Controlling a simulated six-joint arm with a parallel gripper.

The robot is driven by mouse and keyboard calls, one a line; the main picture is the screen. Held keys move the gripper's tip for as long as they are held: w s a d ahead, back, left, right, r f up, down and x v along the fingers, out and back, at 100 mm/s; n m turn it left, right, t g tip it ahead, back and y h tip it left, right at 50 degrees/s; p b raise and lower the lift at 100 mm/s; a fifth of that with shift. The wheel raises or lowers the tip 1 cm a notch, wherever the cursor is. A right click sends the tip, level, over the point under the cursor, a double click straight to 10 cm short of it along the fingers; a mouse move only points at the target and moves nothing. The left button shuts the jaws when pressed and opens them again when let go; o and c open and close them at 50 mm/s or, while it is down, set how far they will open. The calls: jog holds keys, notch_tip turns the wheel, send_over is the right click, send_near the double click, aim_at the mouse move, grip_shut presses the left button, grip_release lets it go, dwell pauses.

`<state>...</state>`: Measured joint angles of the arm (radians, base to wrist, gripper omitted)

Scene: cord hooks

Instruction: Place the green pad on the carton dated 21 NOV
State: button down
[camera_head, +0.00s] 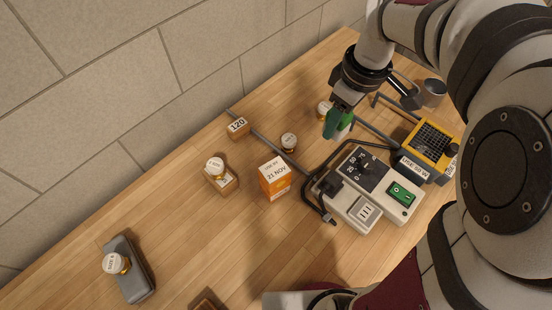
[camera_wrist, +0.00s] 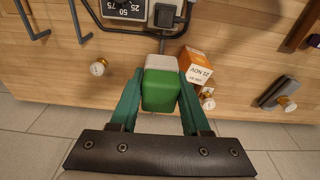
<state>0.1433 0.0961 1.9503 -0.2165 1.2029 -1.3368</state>
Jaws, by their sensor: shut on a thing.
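My gripper (camera_head: 338,124) is shut on the green pad (camera_wrist: 160,92), holding it between its two teal fingers. In the wrist view the pad is a bright green block with a pale grey-white part at its far end. In the head view only a sliver of the pad shows beside the fingers. The orange and white carton (camera_head: 275,178) reading 21 NOV stands upright on the wooden table, left of and nearer than my gripper in the head view. In the wrist view the carton (camera_wrist: 197,68) is just right of the pad, apart from it. Its top looks bare.
A grey dial box (camera_head: 365,185) with black cords stands right of the carton. A yellow-topped box (camera_head: 433,142) and a metal cup (camera_head: 433,92) are farther right.

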jog(key=s, duration=0.5)
send_over(273, 168)
jog(key=f, duration=0.6)
jog(key=shift+s+d+f, duration=0.15)
jog(key=shift+s+d, duration=0.2)
jog(key=shift+d, duration=0.05)
jog(key=shift+w+a+f, duration=0.1)
jog(key=shift+a+f, duration=0.05)
jog(key=shift+f, duration=0.95)
jog(key=shift+a+f, duration=0.1)
jog(key=shift+f, duration=1)
jog(key=shift+c, duration=1.8)
grip_release()
jog(key=shift+f, duration=0.15)
